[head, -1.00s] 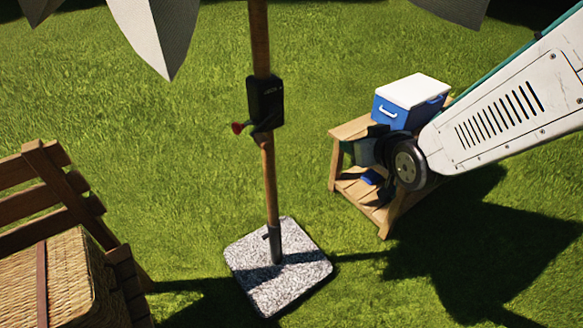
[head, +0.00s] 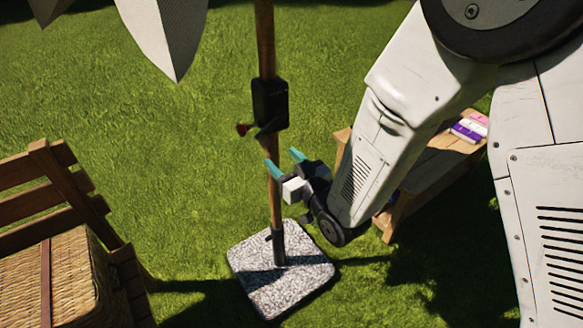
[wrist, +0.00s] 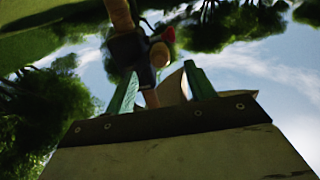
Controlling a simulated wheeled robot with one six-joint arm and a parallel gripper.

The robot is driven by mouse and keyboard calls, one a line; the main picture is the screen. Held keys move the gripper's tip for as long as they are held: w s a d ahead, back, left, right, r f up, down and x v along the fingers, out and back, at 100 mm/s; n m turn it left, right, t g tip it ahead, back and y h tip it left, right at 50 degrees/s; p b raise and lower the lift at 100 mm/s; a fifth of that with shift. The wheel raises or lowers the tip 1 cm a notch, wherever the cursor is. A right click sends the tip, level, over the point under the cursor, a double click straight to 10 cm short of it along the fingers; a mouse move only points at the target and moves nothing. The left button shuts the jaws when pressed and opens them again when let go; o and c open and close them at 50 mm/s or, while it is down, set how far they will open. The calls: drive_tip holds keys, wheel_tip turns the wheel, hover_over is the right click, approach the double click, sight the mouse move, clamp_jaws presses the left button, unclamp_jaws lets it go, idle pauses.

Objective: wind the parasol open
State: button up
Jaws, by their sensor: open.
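The parasol's wooden pole (head: 265,45) stands upright in a speckled stone base (head: 290,292). A black crank housing (head: 270,103) is fixed on the pole, with a small crank handle ending in a red knob (head: 242,129) on its left side. Grey canopy flaps (head: 165,35) hang at the top left. My gripper (head: 284,158) is open and empty, its teal fingers just below the housing, near the pole. In the wrist view, the housing (wrist: 130,48) and red knob (wrist: 169,35) show beyond the open fingers (wrist: 160,90). I cannot tell whether a finger touches the pole.
A wooden side table (head: 440,158) stands at the right behind my arm, with pink, white and purple items (head: 470,128) on it. A wooden chair (head: 62,185) and wicker basket (head: 60,285) are at the lower left. Open grass lies behind the pole.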

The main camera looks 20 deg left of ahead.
sight(272, 149)
drive_tip(key=shift+x, duration=3.95)
